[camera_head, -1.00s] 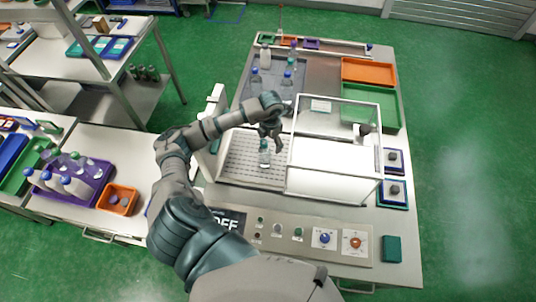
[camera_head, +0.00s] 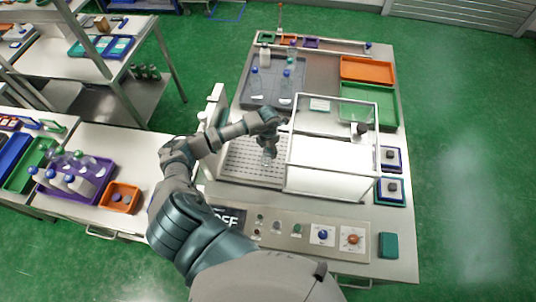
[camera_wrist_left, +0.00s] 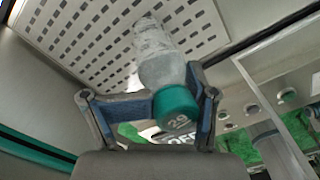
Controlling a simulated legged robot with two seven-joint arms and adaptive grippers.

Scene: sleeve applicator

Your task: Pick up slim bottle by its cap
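The slim bottle (camera_head: 268,160) stands on the perforated plate (camera_head: 243,164); the gripper hides its cap in the head view. In the left wrist view, the clear bottle (camera_wrist_left: 156,52) has a teal cap (camera_wrist_left: 176,107) marked with a number that looks like 29. My left gripper (camera_head: 268,147) is over the bottle top. In the left wrist view the fingers of the left gripper (camera_wrist_left: 150,104) are spread on either side of the cap. My right gripper is not in view.
A clear-walled white box (camera_head: 326,170) stands right beside the plate. A white upright panel (camera_head: 214,115) is on the left. A grey tray (camera_head: 262,92) with several bottles lies behind. Orange (camera_head: 368,71) and green (camera_head: 385,117) trays are at the right. Control knobs line the front.

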